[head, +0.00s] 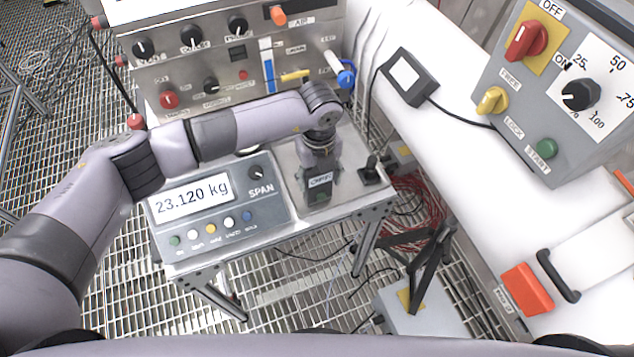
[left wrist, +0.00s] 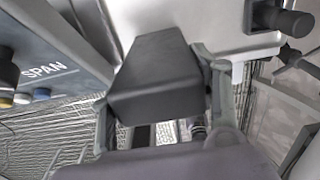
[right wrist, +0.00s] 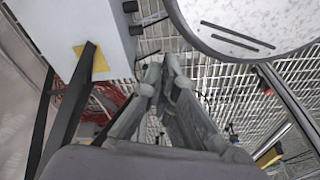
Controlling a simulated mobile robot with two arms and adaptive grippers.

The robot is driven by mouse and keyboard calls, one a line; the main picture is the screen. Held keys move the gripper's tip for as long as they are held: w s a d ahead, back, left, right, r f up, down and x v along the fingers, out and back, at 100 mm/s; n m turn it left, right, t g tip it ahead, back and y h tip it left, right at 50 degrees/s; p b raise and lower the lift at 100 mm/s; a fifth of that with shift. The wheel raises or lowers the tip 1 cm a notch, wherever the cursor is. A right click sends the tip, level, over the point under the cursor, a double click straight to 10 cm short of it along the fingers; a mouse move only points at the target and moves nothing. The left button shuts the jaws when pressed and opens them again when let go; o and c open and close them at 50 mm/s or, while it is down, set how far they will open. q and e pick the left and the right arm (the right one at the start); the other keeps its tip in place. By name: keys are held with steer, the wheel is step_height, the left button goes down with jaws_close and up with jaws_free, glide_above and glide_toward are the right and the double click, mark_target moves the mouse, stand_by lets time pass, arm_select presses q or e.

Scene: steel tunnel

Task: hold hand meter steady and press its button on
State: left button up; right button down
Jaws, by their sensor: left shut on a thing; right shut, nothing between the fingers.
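The hand meter is a small dark grey box (head: 319,194) with a pale label, at the right part of the steel bench in the head view. My left gripper (head: 318,172) comes down on it from above and is shut on it. In the left wrist view the dark box (left wrist: 158,72) sits between the two fingers; its button is not seen there. I cannot tell whether it touches the bench top. My right gripper (right wrist: 162,75) shows only in the right wrist view, shut and empty, over the floor grating, apart from the meter.
A scale display reading 23.120 kg (head: 193,198) stands left of the meter. A knob panel (head: 215,70) rises behind. A black lever switch (head: 371,172) is close on the right. A grey box with black bars (right wrist: 80,35) is beside my right gripper, near a round pale plate (right wrist: 250,22).

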mark_target(321, 197)
steer(key=w+a+r+m+t+y, duration=0.1)
steer(key=w+a+r+m, duration=0.1)
steer(key=w+a+r, duration=0.35)
steer(key=w+a+r+m+t+y, duration=0.1)
steer(key=w+a+r+m+t, duration=0.1)
steer(key=w+r, duration=0.65)
steer(key=w+a+r+m+t+y, duration=0.1)
steer(key=w+a+r, duration=0.15)
steer(key=r, duration=0.45)
steer(key=w+a+r+m+y, duration=0.1)
steer(key=w+a+r+y, duration=0.15)
steer(key=r, duration=0.55)
steer(key=w+a+r+m+t+y, duration=0.1)
steer(key=a+r, duration=0.3)
steer(key=r, duration=0.3)
steer(key=shift+w+a, duration=0.55)
steer(key=shift+w, duration=0.8)
steer(key=shift+w+a, duration=0.5)
steer(key=shift+w, duration=0.85)
steer(key=shift+w+a, duration=0.55)
steer(key=shift+w, duration=0.8)
